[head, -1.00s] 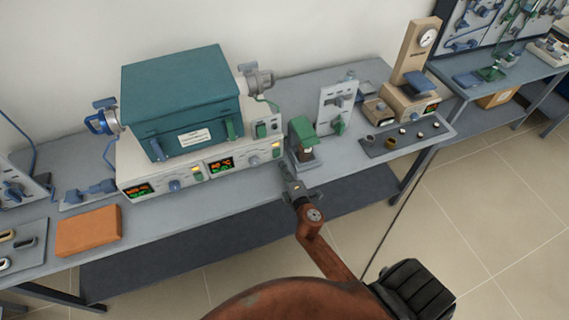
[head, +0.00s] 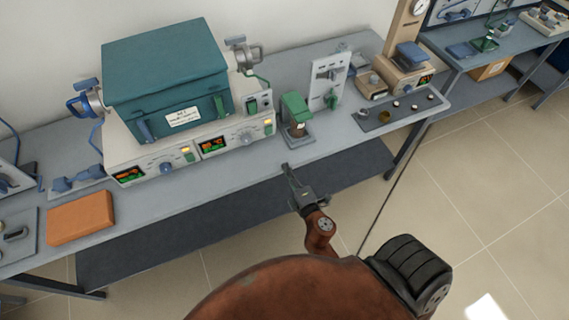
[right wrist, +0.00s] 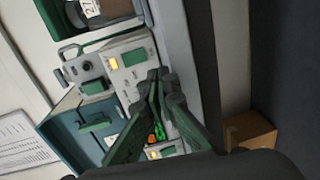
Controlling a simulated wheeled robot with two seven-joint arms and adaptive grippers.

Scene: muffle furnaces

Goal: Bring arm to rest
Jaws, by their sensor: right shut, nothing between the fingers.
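My right gripper (head: 290,174) is shut and empty in the head view. It hangs off the front edge of the grey bench, in front of the small green-topped device. In the right wrist view its dark fingers (right wrist: 160,80) are close together and overlap the white control panel behind. The right arm's rust-brown links lead down to the bottom of the head view. The left gripper does not show.
The teal muffle furnace (head: 165,75) stands on a white control base (head: 130,160) on the bench. The green-topped device (head: 295,110) is near the bench's front edge. An orange block (head: 80,218) lies at left. A dark tray (head: 400,110) holds small pieces at right. Open floor lies at lower right.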

